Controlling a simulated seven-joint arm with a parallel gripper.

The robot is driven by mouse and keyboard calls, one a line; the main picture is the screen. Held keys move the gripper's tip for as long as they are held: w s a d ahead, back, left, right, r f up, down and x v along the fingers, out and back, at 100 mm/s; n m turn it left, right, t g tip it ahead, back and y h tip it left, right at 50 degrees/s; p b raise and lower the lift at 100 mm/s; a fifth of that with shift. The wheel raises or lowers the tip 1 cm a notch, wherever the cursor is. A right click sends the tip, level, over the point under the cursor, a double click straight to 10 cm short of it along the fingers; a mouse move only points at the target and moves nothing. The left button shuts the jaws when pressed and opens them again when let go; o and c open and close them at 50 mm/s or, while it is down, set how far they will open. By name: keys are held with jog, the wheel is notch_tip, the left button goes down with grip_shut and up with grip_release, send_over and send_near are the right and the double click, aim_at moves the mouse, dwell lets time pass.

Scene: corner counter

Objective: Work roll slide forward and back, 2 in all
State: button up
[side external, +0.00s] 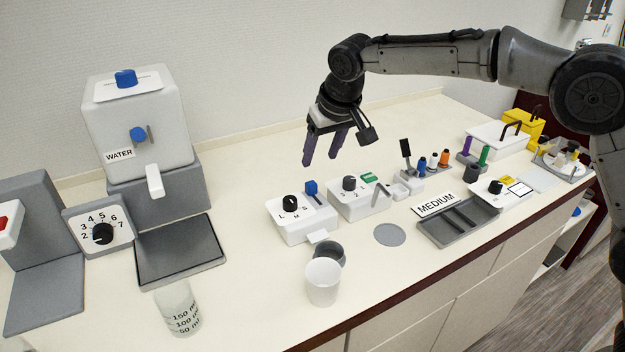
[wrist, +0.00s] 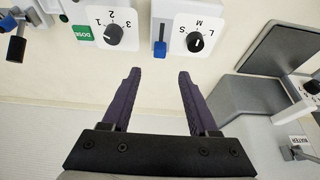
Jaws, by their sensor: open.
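A white box (side external: 296,226) with a black knob marked L, M, S carries a blue slide handle (side external: 311,187) at the wall-side end of a slot. No label naming the roll slide is readable. In the wrist view the blue handle (wrist: 160,48) stands beside the L-M-S dial (wrist: 196,42), ahead of the gap between my fingers. My gripper (side external: 321,158) is open and empty, pointing down above and behind the boxes. In the wrist view its two purple fingers (wrist: 159,72) are apart, and neither appears to touch the handle.
A second white box (side external: 356,203) with a dial and green DOSE label stands close on the right. The water dispenser (side external: 140,120) is left. A white cup (side external: 322,283) and a grey tray (side external: 458,226) stand in front. Counter between boxes and wall is clear.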

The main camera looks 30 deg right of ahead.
aim_at(312, 183)
jog(key=x, duration=1)
grip_shut()
dwell(1.2)
